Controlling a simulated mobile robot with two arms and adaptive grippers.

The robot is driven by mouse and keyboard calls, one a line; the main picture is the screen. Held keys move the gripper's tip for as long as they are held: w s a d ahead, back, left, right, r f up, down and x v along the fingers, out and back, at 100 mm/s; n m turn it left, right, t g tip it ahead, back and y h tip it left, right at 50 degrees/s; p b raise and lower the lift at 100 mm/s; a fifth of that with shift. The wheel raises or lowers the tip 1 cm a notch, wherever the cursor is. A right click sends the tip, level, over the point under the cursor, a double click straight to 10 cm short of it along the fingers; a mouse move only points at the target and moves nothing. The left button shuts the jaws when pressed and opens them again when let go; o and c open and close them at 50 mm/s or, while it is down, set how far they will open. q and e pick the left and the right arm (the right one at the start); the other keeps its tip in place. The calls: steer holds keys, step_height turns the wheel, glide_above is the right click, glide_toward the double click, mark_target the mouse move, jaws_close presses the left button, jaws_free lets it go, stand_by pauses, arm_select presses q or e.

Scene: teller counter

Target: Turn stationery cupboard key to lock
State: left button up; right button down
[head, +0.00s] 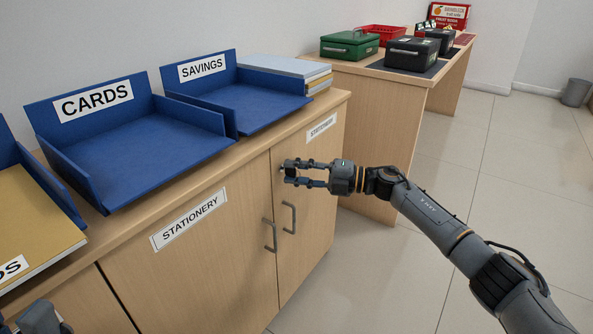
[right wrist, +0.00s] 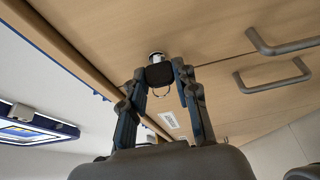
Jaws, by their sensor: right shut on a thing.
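The stationery cupboard (head: 190,270) has two light wood doors, both looking closed, with a white STATIONERY label (head: 188,219). My right gripper (head: 286,172) is at the upper part of the right door, its fingers pointing at the door. In the right wrist view, its two fingertips (right wrist: 160,77) are shut on the black key head (right wrist: 160,75), in front of a round silver lock (right wrist: 157,57). A thin ring (right wrist: 161,93) hangs below the key. The fingers hide the key in the head view. A dark part of my left gripper (head: 36,318) shows at the bottom left edge; its fingertips cannot be made out.
Two grey bar handles (head: 289,217) (head: 270,235) stick out from the doors below the gripper. Blue trays marked CARDS (head: 135,150) and SAVINGS (head: 255,105) stand on top. A desk (head: 400,85) with a green cash box (head: 349,45) stands beyond.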

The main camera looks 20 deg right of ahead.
stand_by(0.4)
steer(key=c, duration=1)
jaws_free()
steer(key=shift+d, duration=0.1)
steer(key=v, duration=1.2)
